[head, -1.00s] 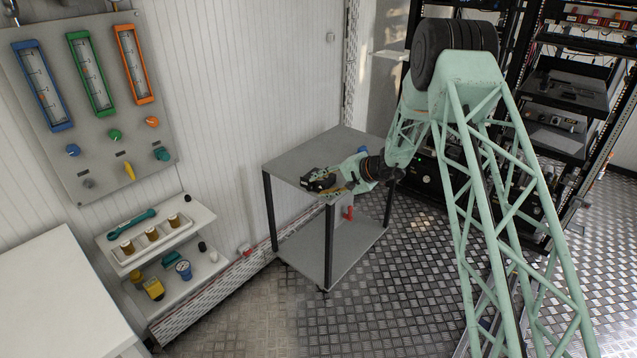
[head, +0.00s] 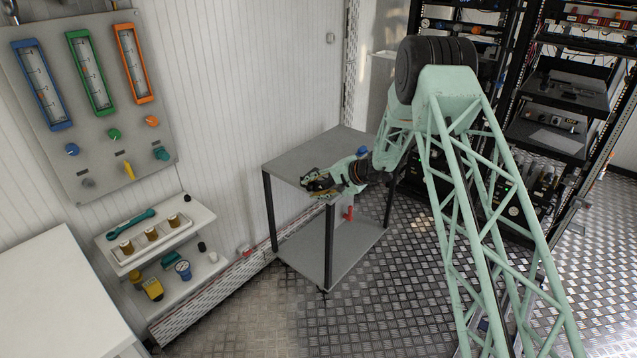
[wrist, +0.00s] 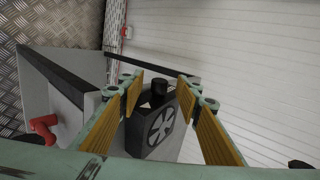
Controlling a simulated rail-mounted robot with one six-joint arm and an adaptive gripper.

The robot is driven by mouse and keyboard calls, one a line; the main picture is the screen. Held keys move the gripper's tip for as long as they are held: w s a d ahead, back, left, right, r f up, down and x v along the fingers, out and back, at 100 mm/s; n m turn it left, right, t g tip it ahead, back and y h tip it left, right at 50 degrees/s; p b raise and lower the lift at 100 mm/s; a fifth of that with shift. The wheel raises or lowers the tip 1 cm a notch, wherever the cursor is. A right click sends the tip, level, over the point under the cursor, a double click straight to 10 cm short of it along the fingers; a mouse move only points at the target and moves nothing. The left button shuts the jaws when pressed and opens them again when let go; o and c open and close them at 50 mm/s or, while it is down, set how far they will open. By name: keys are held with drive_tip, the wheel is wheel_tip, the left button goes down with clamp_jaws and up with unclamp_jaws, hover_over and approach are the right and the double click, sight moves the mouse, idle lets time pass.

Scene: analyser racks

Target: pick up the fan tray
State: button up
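The fan tray (wrist: 152,128) is a dark box with a pale round fan face and a black knob on top. In the wrist view it shows between the two yellow-padded fingers of my gripper (wrist: 160,84). The fingers are apart, with gaps visible beside the tray, and the left finger hides part of its left side. I cannot tell how far below the fingertips it lies. In the head view my gripper (head: 318,186) is over the near corner of the grey cart (head: 325,145); the tray is hard to make out there.
The cart has a lower shelf (head: 325,255) and a red object (head: 349,213) below its top. A wall shelf (head: 190,225) with jars and tools stands left, under a gauge panel (head: 85,105). Equipment racks (head: 560,110) stand at the right. The white wall is close behind the cart.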

drive_tip(key=shift+w+a+f, duration=0.2)
drive_tip(key=shift+a+f, duration=0.1)
drive_tip(key=shift+a, duration=0.05)
drive_tip(key=shift+c, duration=0.3)
drive_tip(key=c, duration=0.8)
